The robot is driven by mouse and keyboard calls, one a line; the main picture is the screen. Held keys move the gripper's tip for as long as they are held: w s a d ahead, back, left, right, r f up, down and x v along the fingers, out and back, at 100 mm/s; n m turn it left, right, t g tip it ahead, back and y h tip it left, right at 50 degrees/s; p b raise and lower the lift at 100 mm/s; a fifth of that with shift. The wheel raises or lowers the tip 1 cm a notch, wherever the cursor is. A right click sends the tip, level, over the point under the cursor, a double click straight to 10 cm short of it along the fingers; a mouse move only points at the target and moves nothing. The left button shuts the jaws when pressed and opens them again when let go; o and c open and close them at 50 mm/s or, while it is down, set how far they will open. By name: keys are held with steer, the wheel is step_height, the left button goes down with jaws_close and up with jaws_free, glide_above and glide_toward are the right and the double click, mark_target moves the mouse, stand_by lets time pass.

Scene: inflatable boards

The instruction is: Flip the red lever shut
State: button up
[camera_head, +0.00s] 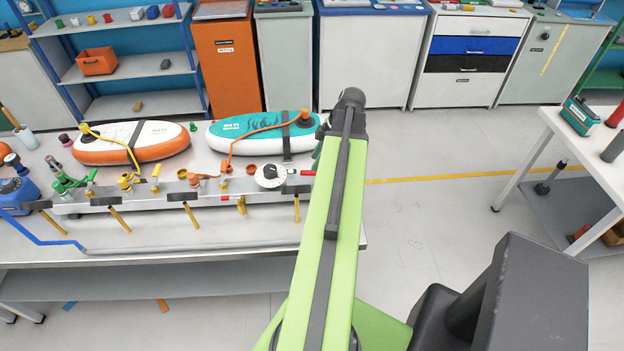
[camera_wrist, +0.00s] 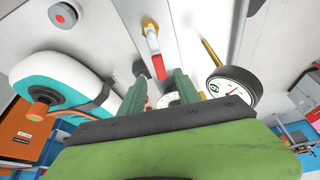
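The red lever (camera_wrist: 158,66) shows in the wrist view on a brass valve (camera_wrist: 150,30) fixed to the pale metal rail. It lies just beyond my fingertips, roughly between them, with no clear contact. My gripper (camera_wrist: 160,76) has its two green fingers spread apart with nothing held between them. In the head view a red handle (camera_head: 307,172), seemingly the same lever, sticks out at the right of the gauge. My arm hides most of my gripper there.
A round white gauge (camera_head: 270,177) stands close by; it also shows in the wrist view (camera_wrist: 235,86). The teal board (camera_head: 262,132) and the orange board (camera_head: 130,143) lie behind the rail. Yellow handles (camera_head: 191,214) stick out in front. Floor right of the bench is clear.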

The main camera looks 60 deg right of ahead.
mark_target(310, 172)
steer(key=b+x, duration=0.3)
steer(key=x, duration=0.1)
steer(key=shift+w+a+f, duration=0.1)
steer(key=shift+f, duration=0.2)
jaws_close()
stand_by(1.1)
